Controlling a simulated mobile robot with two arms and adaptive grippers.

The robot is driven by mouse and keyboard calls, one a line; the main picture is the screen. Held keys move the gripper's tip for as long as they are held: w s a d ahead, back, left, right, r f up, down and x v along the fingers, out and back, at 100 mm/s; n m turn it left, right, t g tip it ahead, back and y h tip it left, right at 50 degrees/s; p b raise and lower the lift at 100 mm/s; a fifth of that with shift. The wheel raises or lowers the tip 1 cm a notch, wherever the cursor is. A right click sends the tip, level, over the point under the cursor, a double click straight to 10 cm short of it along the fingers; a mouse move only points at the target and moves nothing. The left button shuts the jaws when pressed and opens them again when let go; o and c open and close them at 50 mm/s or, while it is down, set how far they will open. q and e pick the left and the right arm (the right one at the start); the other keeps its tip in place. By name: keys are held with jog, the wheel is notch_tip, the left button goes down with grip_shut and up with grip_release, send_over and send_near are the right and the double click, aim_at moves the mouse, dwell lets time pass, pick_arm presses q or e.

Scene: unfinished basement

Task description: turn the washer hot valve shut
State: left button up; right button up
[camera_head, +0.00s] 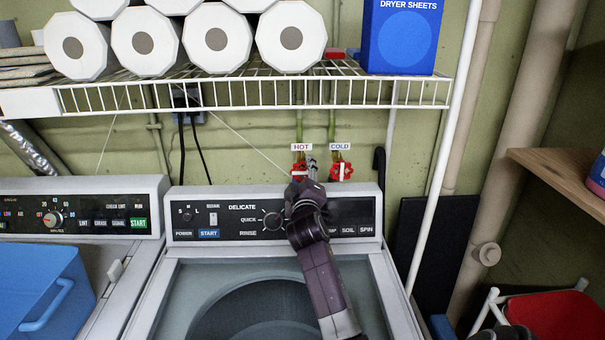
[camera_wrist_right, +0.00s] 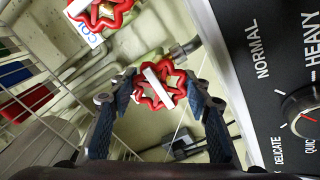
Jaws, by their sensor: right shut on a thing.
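The hot valve (camera_head: 299,169) is a red lobed handwheel with a white bar, under the HOT label (camera_head: 301,147) on the wall behind the washer. My right gripper (camera_head: 308,176) reaches over the washer's control panel to it and partly covers it. In the right wrist view the hot valve's wheel (camera_wrist_right: 150,92) sits between the two fingertips, gripped at its sides, its white bar slanted. The similar cold valve (camera_head: 341,171) is just to the right, its white bar upright; it also shows in the right wrist view (camera_wrist_right: 100,10).
The washer's control panel (camera_head: 352,207) stands just below the valves. A white wire shelf (camera_head: 260,97) with paper rolls (camera_head: 218,40) and a dryer sheets box (camera_head: 404,38) hangs above. A white post (camera_head: 444,145) stands at right. A blue basket (camera_head: 45,290) is at lower left.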

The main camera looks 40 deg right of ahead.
jog(key=shift+f, duration=0.2)
jog(key=o, duration=1.2)
jog(key=shift+r, duration=0.15)
